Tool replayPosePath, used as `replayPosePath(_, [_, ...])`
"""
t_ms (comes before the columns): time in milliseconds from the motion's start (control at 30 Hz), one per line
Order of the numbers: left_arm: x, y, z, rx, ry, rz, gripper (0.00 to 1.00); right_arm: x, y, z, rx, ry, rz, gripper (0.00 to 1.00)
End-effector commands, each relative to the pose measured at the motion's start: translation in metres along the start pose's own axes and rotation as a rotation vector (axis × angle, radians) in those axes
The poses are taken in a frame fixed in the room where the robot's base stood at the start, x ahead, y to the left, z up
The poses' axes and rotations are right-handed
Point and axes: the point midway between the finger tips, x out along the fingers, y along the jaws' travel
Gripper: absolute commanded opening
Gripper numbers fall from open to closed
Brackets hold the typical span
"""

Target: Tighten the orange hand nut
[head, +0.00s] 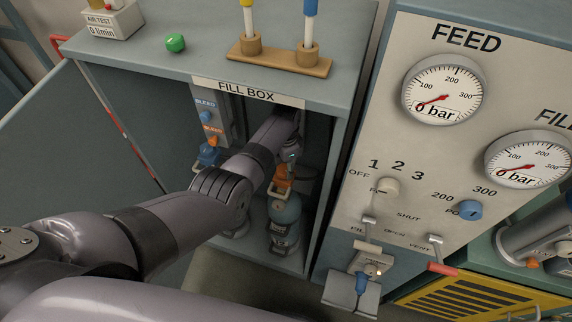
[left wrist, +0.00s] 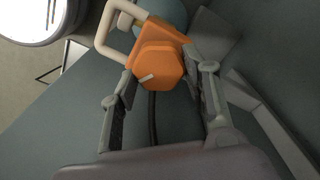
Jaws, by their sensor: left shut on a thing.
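The orange hand nut (left wrist: 161,66) sits between the two fingers of my left gripper (left wrist: 167,73) in the left wrist view. The fingers are shut on its sides. A pale mark shows on the nut's face, and a cream-coloured loop handle (left wrist: 113,38) stands beside it. In the head view my left gripper (head: 290,152) reaches into the fill box (head: 247,91), just above the orange fitting (head: 282,180) on a blue-grey bottle (head: 284,224). My arm hides part of the box inside. My right gripper is not seen.
A second bottle with a blue top (head: 208,154) stands to the left in the box, partly behind my arm. The gauge panel (head: 455,165) to the right has two dials reading 0 bar.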

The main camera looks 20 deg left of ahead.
Motion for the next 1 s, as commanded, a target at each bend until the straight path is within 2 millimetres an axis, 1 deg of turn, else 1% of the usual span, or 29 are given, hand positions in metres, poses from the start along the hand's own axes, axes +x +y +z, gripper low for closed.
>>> replayPosePath(1000, [0.0004,-0.0036,0.0030,-0.967,-0.003,0.000,0.15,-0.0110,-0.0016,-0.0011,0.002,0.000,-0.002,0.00])
